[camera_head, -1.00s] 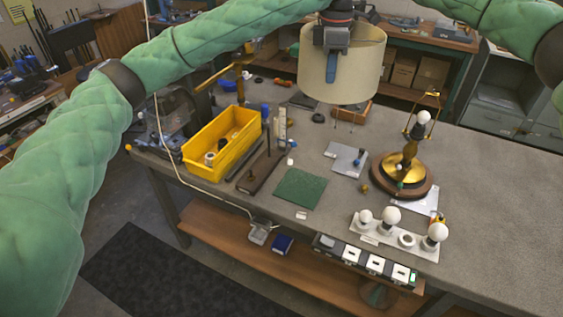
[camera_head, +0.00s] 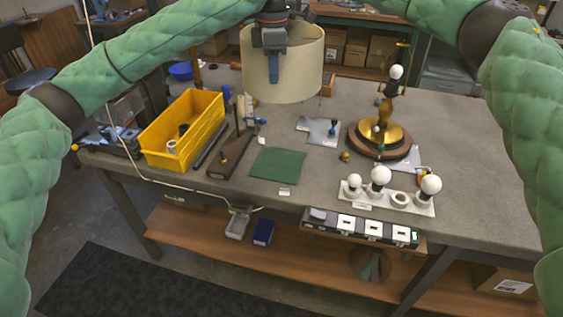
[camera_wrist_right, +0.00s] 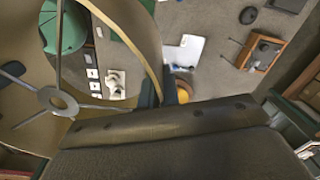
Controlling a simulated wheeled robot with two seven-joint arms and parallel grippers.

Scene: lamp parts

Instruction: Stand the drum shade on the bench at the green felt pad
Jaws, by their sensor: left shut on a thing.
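The drum shade (camera_head: 301,68) is a cream cylinder, roughly upright, held above the bench (camera_head: 475,150) behind the green felt pad (camera_head: 277,163). My left gripper (camera_head: 273,68) is shut on its near wall from above. The pad lies flat and bare near the bench's front edge. In the right wrist view the shade's inside (camera_wrist_right: 135,30) and metal spider ring (camera_wrist_right: 58,102) fill the left. My right gripper (camera_wrist_right: 165,92) is at the shade's rim there; its jaws are too unclear to tell whether they grip. It is outside the head view.
A yellow bin (camera_head: 183,130) and a brown block (camera_head: 232,152) are left of the pad. A metal plate (camera_head: 318,130), a brass lamp (camera_head: 380,132) and a white bulb holder (camera_head: 388,197) are to the right. The far right bench is clear.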

